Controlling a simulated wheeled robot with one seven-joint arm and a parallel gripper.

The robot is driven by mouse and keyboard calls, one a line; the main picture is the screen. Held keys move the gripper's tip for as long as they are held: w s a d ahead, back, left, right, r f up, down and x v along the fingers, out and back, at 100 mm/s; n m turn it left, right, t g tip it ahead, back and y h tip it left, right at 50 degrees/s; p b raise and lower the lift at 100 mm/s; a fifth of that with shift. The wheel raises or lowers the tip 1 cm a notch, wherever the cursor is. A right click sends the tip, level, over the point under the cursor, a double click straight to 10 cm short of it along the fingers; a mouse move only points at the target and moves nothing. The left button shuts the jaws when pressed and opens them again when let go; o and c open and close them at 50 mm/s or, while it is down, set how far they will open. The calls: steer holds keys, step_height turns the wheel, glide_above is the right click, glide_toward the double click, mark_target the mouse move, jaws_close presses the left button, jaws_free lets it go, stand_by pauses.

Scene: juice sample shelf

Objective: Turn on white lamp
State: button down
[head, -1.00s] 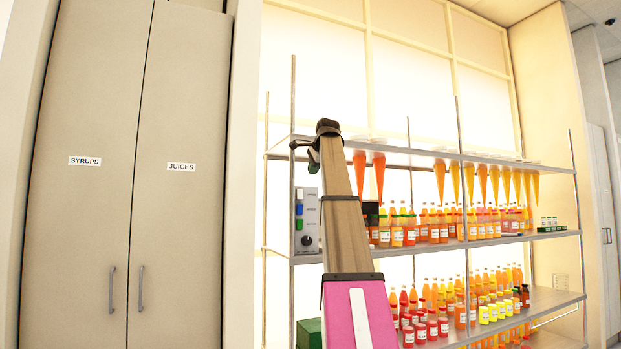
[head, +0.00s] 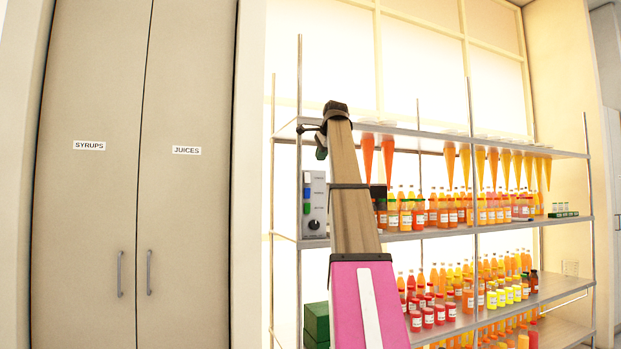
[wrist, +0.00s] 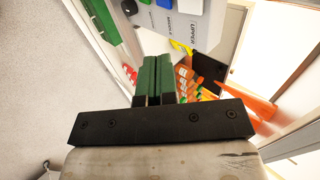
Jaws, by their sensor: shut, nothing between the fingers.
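A grey control panel (head: 314,205) stands at the left end of the upper shelf level, with a blue button, a green button and a dark knob in the head view. In the wrist view the panel (wrist: 180,22) is at the top edge, with a white button (wrist: 188,6) beside the blue one and labels reading UPPER and MIDDLE. My gripper (wrist: 153,60) has green fingers pressed together, with nothing between them. In the head view its fingers (head: 321,146) hang above the panel, apart from it. I cannot pick out a lamp body.
My arm rises in front of the metal shelf (head: 440,235), covering part of it. Orange funnels (head: 377,155), bottles and jars (head: 440,212) fill the levels to the right. A green box (head: 316,322) is below the panel. Tall cabinets (head: 135,220) stand left.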

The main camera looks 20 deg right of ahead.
mark_target(308, 183)
steer(key=x, duration=0.8)
steer(key=w+r+x, duration=0.1)
steer(key=x, duration=0.2)
steer(key=shift+w+f, duration=0.3)
steer(key=shift+w, duration=0.05)
steer(key=shift+w+f, duration=0.15)
steer(key=shift+w, duration=0.7)
steer(key=shift+f, duration=0.15)
steer(key=shift+w+t, duration=0.15)
steer(key=shift+t, duration=0.15)
